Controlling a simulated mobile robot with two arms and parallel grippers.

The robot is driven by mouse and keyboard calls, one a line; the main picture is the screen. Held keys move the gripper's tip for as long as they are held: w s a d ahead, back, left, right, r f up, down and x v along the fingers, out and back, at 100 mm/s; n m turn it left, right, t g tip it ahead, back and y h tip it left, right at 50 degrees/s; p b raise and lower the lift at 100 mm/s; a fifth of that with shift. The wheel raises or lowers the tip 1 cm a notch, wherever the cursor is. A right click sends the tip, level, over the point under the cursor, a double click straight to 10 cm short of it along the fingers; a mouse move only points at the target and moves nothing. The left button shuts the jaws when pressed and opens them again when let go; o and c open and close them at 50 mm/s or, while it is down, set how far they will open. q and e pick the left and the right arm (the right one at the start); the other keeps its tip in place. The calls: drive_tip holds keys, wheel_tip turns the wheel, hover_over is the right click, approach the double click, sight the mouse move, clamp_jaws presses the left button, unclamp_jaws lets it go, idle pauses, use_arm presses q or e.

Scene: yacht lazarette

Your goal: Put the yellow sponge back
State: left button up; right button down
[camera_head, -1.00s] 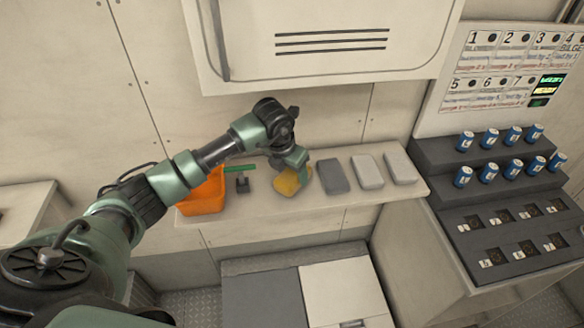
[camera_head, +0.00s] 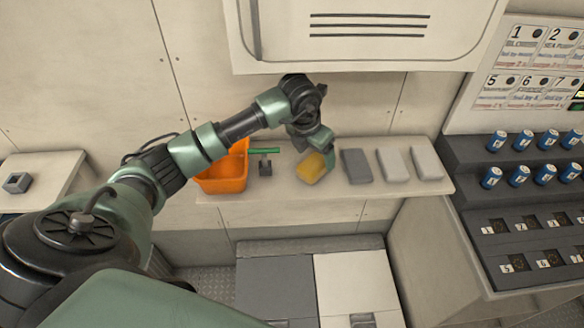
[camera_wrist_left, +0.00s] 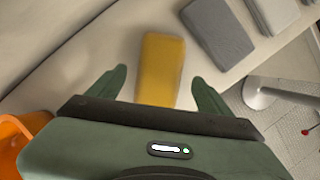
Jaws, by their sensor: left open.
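The yellow sponge (camera_head: 311,168) lies on the pale shelf (camera_head: 300,203), left of a dark grey block (camera_head: 356,165). My left gripper (camera_head: 318,150) is just above and behind it. In the left wrist view the open fingers (camera_wrist_left: 158,80) stand apart on either side of the near part of the yellow sponge (camera_wrist_left: 161,60). Gaps show between each finger and the sponge, so it is not gripped. The sponge's near end is hidden by the gripper body. My right gripper is not in view.
An orange bin (camera_head: 226,173) and a green-handled tool (camera_head: 264,160) are left of the sponge on the shelf. Two light grey blocks (camera_head: 392,164) lie to the right. A cabinet (camera_head: 365,35) overhangs the shelf. A stepped rack with blue cylinders (camera_head: 518,174) stands at right.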

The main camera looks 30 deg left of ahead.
use_arm(q)
drive_tip(key=s+b, duration=0.1)
drive_tip(key=s, duration=0.2)
drive_tip(key=s+a+b, duration=0.1)
drive_tip(key=s+b, duration=0.1)
drive_tip(key=s, duration=0.2)
drive_tip(key=s+b, duration=0.2)
drive_tip(key=s, duration=0.1)
drive_tip(key=shift+s+a, duration=0.35)
drive_tip(key=shift+s, duration=0.05)
drive_tip(key=shift+s+r, duration=0.2)
drive_tip(key=shift+s, duration=0.45)
